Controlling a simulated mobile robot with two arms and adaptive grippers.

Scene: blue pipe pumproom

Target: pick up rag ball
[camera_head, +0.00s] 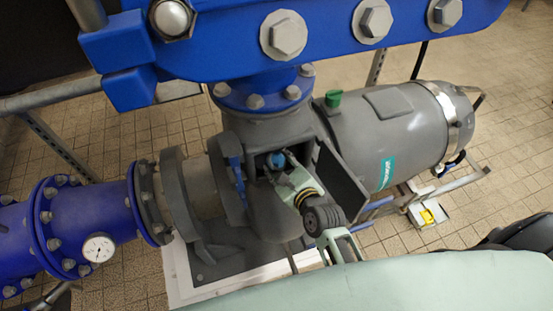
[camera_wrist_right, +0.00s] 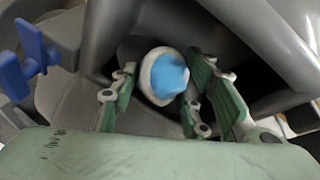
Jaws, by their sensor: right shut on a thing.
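The rag ball (camera_wrist_right: 167,76) is a roundish wad, blue in the middle with a white rim, in the right wrist view. It sits between the green finger pads of my right gripper (camera_wrist_right: 158,98), which is shut on it. In the head view the ball shows as a small blue patch (camera_head: 276,159) at the fingertips of my right gripper (camera_head: 279,166), inside the opening of the grey pump housing. The fingers hide part of it there. Whether the ball still touches the housing cannot be told. My left gripper is not in view.
The grey pump housing (camera_head: 272,222) and an open dark flap (camera_head: 342,180) lie close around my right gripper. A blue handle (camera_head: 235,172) is to the left. Large bolted blue pipes (camera_head: 325,22) hang above. A yellow item (camera_head: 428,215) lies right. Tiled floor shows around the pump.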

